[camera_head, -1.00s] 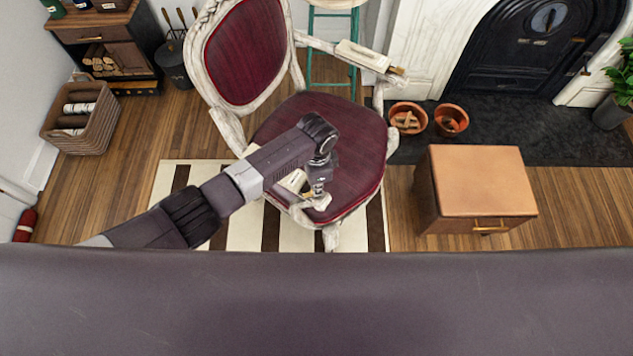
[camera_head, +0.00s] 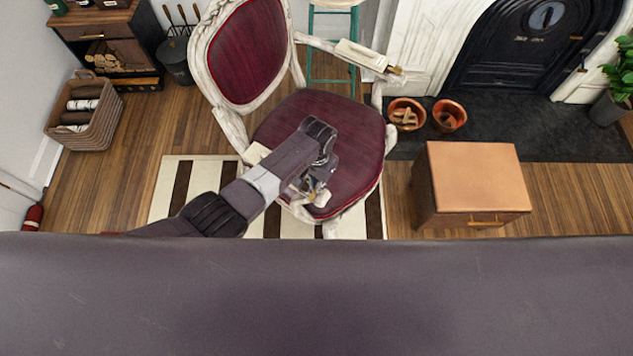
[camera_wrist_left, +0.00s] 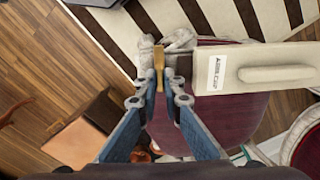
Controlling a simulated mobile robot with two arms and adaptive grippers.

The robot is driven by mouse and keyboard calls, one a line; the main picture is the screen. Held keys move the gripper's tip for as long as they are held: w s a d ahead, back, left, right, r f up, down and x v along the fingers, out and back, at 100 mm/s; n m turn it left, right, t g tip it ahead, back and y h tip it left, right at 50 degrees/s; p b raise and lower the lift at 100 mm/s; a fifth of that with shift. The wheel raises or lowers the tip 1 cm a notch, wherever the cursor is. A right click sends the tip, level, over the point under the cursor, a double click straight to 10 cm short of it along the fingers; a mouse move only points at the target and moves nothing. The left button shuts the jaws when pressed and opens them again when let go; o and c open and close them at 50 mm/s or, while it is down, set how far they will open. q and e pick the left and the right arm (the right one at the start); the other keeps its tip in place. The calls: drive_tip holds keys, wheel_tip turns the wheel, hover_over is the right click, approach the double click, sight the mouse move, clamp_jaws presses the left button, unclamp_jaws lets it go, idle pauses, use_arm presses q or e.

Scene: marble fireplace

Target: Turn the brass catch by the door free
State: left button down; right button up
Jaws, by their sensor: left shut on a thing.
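My right gripper is not in view.
The chair's red seat (camera_head: 325,140) lies just beyond the gripper. A wooden cabinet (camera_head: 475,180) stands to the right, and two terracotta pots (camera_head: 449,116) sit on the dark hearth. A wicker basket (camera_head: 88,125) is at the left. The striped rug (camera_head: 165,190) lies under the chair.

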use_arm(q)
drive_tip(key=shift+n, duration=0.3)
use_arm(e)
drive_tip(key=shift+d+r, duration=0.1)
use_arm(q)
drive_tip(key=c, duration=2.1)
unclamp_jaws()
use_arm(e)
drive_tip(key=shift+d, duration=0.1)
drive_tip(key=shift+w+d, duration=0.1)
use_arm(q)
wheel_tip(320, 180, up, 12)
drive_tip(key=shift+r, duration=0.1)
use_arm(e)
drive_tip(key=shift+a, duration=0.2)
